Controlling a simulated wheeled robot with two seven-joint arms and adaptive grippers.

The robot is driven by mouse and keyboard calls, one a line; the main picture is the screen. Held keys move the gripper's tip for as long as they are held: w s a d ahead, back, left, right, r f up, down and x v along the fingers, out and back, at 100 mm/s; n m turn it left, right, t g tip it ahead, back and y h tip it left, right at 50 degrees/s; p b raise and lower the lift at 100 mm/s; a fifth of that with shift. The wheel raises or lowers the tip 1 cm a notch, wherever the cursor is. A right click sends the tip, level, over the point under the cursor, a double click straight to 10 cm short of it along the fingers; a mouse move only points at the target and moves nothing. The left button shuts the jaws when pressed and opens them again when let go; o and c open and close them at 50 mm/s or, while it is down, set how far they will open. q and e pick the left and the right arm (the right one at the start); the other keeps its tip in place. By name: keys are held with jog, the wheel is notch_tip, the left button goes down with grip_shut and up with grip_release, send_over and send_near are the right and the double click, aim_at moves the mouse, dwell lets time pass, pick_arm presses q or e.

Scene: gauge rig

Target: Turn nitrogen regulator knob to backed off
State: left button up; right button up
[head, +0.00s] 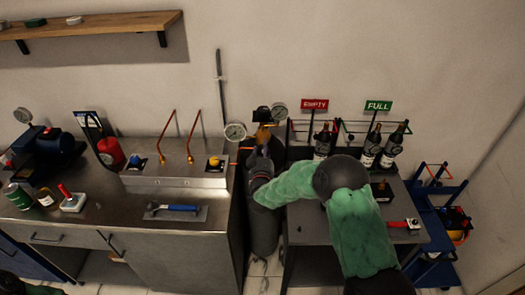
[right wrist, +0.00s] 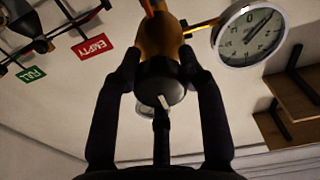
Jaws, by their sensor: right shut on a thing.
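The nitrogen regulator has a brass body (head: 262,133) on top of a tall grey cylinder (head: 264,232), between the two benches. Two round gauges sit beside it, one at left (head: 235,132) and one at upper right (head: 279,113). In the right wrist view the dark round knob (right wrist: 160,84) with a white mark hangs from the brass body (right wrist: 158,38). My right gripper (right wrist: 160,90) is shut on the knob, with fingers on both sides of it. In the head view this gripper (head: 261,152) hides the knob. My left gripper is not in view.
A steel bench (head: 110,217) at left carries a blue-handled tool (head: 178,208) and a valve panel. A darker bench (head: 307,228) at right holds several bottles under EMPTY (head: 315,105) and FULL (head: 378,106) signs. A blue cart (head: 432,215) stands at far right.

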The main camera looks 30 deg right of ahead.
jog(key=shift+f+n, duration=0.2)
jog(key=shift+n, duration=0.2)
jog(key=o, duration=1.2)
jog(key=shift+c, duration=0.2)
jog(key=shift+s+a+r, duration=0.1)
jog(key=v, duration=1.1)
jog(key=shift+s, duration=0.4)
jog(key=shift+a, duration=0.15)
